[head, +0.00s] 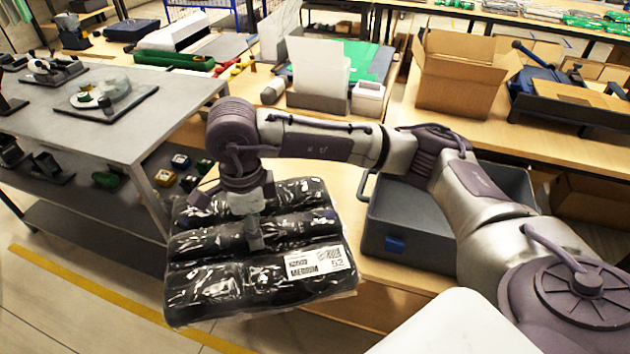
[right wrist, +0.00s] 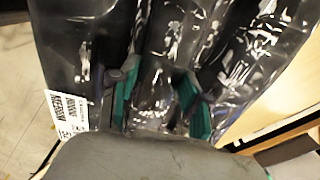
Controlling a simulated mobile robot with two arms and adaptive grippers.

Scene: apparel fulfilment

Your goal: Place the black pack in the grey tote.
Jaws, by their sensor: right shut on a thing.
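The black pack (head: 215,285) is a clear-wrapped bundle of black rolls with a white label reading MEDIUM. My right gripper (head: 254,232) is shut on its middle from above and holds it in the air, in front of the wooden table's left end. In the right wrist view the pack (right wrist: 80,60) fills most of the picture, with the right gripper's green-lined fingers (right wrist: 158,105) pinching the wrap. The grey tote (head: 405,238) stands on the table to the right of the pack, partly hidden behind my right arm. My left gripper is not in view.
A grey metal table (head: 140,135) with devices stands at the left. A cardboard box (head: 455,75) stands open behind the tote. A paper holder (head: 318,100) and a white container (head: 368,98) stand behind my arm. Floor shows below the pack.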

